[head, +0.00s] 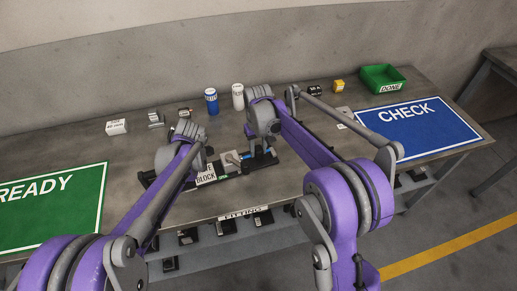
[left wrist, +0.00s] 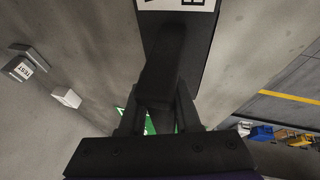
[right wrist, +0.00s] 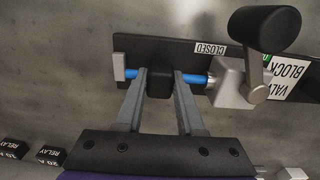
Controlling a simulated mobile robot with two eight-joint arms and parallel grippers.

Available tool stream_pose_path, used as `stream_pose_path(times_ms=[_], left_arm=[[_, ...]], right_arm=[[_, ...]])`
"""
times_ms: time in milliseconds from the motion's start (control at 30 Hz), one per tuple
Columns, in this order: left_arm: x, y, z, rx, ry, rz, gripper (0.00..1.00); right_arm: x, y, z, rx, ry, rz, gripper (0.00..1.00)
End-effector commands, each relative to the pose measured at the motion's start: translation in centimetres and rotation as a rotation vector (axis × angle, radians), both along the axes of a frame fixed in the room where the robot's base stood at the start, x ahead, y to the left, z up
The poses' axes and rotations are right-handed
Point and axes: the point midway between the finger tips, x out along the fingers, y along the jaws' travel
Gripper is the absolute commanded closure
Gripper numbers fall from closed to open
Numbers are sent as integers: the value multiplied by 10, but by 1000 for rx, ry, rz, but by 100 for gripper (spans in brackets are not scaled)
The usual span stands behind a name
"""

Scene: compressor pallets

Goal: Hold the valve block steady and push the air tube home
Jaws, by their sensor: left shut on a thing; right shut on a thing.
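The valve block (right wrist: 232,84) is a light grey body with a lever on a dark base plate (right wrist: 140,47), labelled VALVE BLOCK and CLOSED. In the head view the block (head: 232,160) sits mid-table. A blue air tube (right wrist: 195,79) runs along the plate up to the block's side; how deep it sits is not visible. My right gripper (right wrist: 160,80) is shut on a black grip piece (right wrist: 159,86) around the tube. My left gripper (left wrist: 163,98) is shut on a black handle (left wrist: 172,55) of the plate; in the head view my arm mostly hides it.
A green READY mat (head: 50,210) lies left and a blue CHECK mat (head: 420,128) right. A green DONE bin (head: 382,80), blue bottle (head: 211,100), white bottle (head: 238,97) and small labelled boxes line the back. A FITTING label (head: 246,213) marks the front edge.

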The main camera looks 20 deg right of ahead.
Motion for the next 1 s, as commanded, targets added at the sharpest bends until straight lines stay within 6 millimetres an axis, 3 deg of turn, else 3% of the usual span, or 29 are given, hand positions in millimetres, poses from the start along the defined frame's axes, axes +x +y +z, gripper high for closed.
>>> stream_pose_path(times_ms=[233, 500, 533, 667, 700, 1000], left_arm=[[0, -1, -1, -2, -1, -1, 100], [0, -2, -1, -2, -1, -2, 100], [0, -2, -1, -3, -1, -2, 100], [0, -3, -1, -4, -1, -3, 100], [0, -3, -1, -4, -1, -3, 100], [0, -3, -1, -5, -1, -4, 100]], right_arm=[[-4, 37, 0, 4, 0, 4, 100], [-4, 40, 0, 6, 2, 2, 100], [-4, 40, 0, 6, 2, 2, 59], [-4, 40, 0, 6, 2, 2, 36], [-4, 40, 0, 5, 1, 2, 32], [-4, 40, 0, 6, 2, 3, 32]])
